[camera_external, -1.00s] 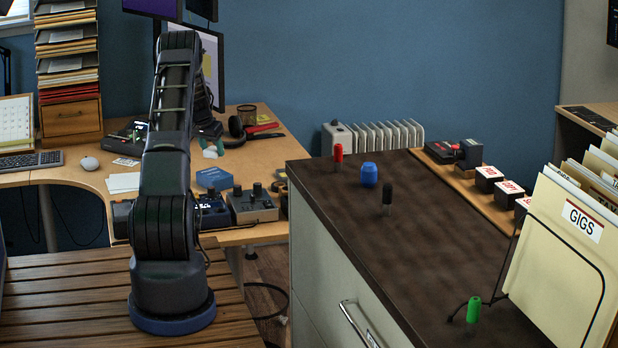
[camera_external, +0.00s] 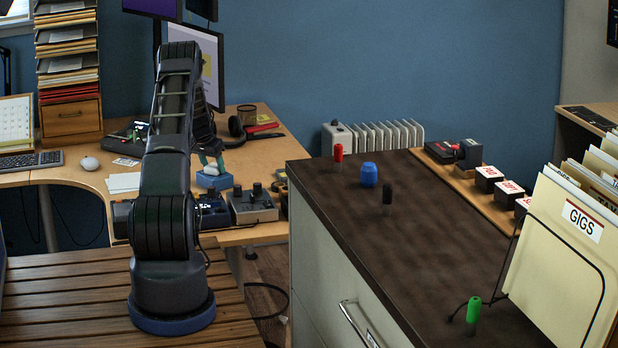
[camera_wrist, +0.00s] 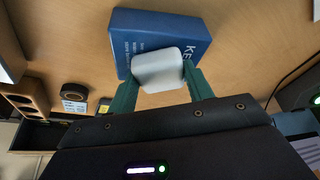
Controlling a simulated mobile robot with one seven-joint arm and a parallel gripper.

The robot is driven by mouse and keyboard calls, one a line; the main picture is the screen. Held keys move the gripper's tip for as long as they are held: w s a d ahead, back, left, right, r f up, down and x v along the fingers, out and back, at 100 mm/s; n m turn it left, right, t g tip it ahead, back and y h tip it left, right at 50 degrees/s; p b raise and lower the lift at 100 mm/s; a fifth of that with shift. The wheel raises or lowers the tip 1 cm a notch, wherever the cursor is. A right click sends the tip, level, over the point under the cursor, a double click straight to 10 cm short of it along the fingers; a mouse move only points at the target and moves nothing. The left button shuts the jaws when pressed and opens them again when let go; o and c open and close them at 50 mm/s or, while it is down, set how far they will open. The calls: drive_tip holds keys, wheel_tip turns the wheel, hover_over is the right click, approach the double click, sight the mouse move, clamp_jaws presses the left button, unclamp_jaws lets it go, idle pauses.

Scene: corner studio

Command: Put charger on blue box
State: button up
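The blue box (camera_external: 215,182) lies on the wooden desk behind my arm; it also shows at the top of the wrist view (camera_wrist: 150,28), with white lettering on its side. The white charger (camera_wrist: 160,66) is between the green fingers of my gripper (camera_wrist: 160,84), which touch it on both sides. In the wrist view the charger overlaps the near part of the box. In the external view my gripper (camera_external: 211,164) and the charger are low over the box top; I cannot tell whether the charger touches it. My arm partly hides the gripper.
A dark-topped cabinet (camera_external: 430,240) with small coloured objects stands to the right.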

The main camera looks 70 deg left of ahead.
drive_tip(key=o, duration=0.4)
drive_tip(key=shift+r, duration=0.1)
drive_tip(key=v, duration=1.2)
